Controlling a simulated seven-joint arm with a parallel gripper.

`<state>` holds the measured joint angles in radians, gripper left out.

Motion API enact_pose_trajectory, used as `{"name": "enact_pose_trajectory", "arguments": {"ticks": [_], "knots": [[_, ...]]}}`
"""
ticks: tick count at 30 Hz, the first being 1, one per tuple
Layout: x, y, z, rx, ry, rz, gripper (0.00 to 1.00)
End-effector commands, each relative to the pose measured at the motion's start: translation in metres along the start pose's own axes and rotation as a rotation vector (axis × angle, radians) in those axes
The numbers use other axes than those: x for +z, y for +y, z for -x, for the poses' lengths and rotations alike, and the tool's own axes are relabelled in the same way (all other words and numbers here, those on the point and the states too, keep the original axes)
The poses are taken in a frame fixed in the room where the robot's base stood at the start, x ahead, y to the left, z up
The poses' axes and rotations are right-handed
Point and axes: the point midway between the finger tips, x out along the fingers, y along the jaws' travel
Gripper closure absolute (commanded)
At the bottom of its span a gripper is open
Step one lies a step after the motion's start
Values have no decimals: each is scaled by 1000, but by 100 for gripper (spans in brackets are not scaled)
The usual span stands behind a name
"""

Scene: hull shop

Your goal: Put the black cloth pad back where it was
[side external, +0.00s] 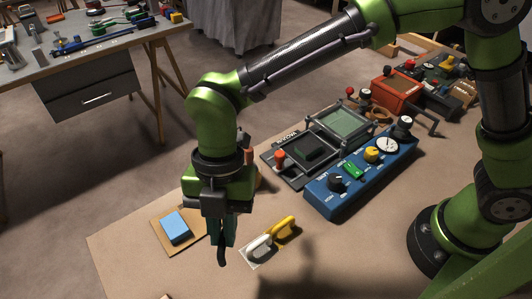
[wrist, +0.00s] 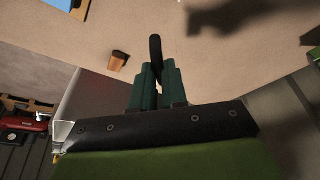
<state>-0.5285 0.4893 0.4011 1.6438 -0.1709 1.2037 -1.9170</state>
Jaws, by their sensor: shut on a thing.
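In the wrist view the black pad (wrist: 155,47) sticks out as a narrow dark strip between the two green fingers. Its upper part is hidden between the fingers. I cannot tell from these views how high it hangs above the table.
A blue block (side external: 174,226) lies on a tan board (side external: 161,245) to the left. White (side external: 258,247) and yellow (side external: 284,227) handled pieces lie right of the gripper. A blue control panel (side external: 360,178) and black-framed tray (side external: 282,168) stand behind. The front table is mostly clear.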

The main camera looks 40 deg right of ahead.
Motion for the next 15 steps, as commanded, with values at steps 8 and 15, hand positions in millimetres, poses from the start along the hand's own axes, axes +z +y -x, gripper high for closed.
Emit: {"name": "enact_pose_trajectory", "arguments": {"ticks": [8,15], "knots": [[13,4,-36,6,-6,-31,100],[22,4,-61,8,-6,-31,100]]}}
